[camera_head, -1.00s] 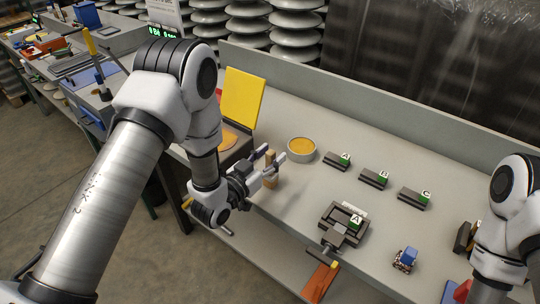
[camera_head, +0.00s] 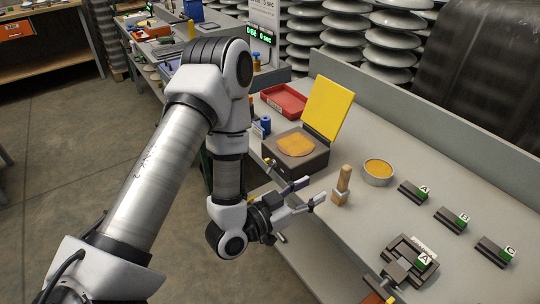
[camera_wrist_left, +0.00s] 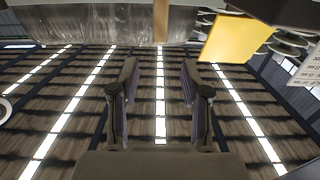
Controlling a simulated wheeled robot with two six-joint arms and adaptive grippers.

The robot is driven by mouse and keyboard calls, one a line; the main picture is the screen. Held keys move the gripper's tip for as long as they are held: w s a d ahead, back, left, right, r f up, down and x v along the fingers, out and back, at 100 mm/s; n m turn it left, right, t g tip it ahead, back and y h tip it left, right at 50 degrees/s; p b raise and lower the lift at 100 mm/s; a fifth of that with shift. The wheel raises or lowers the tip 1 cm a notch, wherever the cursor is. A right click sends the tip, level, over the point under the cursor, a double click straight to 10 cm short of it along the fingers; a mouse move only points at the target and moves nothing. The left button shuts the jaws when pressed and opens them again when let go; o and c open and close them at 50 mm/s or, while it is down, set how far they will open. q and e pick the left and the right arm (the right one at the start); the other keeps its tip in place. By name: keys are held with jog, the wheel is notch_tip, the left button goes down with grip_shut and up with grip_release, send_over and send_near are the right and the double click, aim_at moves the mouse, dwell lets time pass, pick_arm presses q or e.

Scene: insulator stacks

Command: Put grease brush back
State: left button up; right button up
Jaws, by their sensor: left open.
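The grease brush (camera_head: 343,183), with a wooden handle and a pale lower end, stands nearly upright on the grey bench near its front edge. My left gripper (camera_head: 309,192) is open and empty, to the left of the brush with a small gap. In the left wrist view the open fingers (camera_wrist_left: 160,82) show with nothing between them, and a wooden strip that looks like the brush handle (camera_wrist_left: 160,22) is at the top. A round tin of orange-yellow grease (camera_head: 378,172) stands to the right of the brush. My right gripper is out of view.
A dark box (camera_head: 306,163) with a raised yellow lid (camera_head: 326,108) stands behind the gripper, with a red tray (camera_head: 284,100) beyond. Blocks labelled A (camera_head: 413,191), B (camera_head: 449,220) and C (camera_head: 495,251) line the right. A fixture (camera_head: 409,259) sits near the front edge.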

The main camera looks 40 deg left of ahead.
pick_arm(q)
jog(key=s+f+n+g+y, duration=0.1)
jog(key=s+f+g, duration=0.2)
jog(key=f, duration=0.4)
jog(key=s+f+g+y, duration=0.1)
jog(key=s+f+g, duration=0.1)
jog(key=f+g, duration=0.35)
jog(key=s+a+f+n+g+y, duration=0.1)
jog(key=s+f+g+y, duration=0.1)
jog(key=s+f+g, duration=0.2)
jog(key=s+a+f+n+g+y, duration=0.2)
jog(key=s+f+g, duration=0.2)
jog(key=s+f, duration=0.6)
jog(key=s, duration=0.5)
jog(key=shift+f, duration=0.3)
jog(key=shift+a+g, duration=0.1)
jog(key=shift+g, duration=0.15)
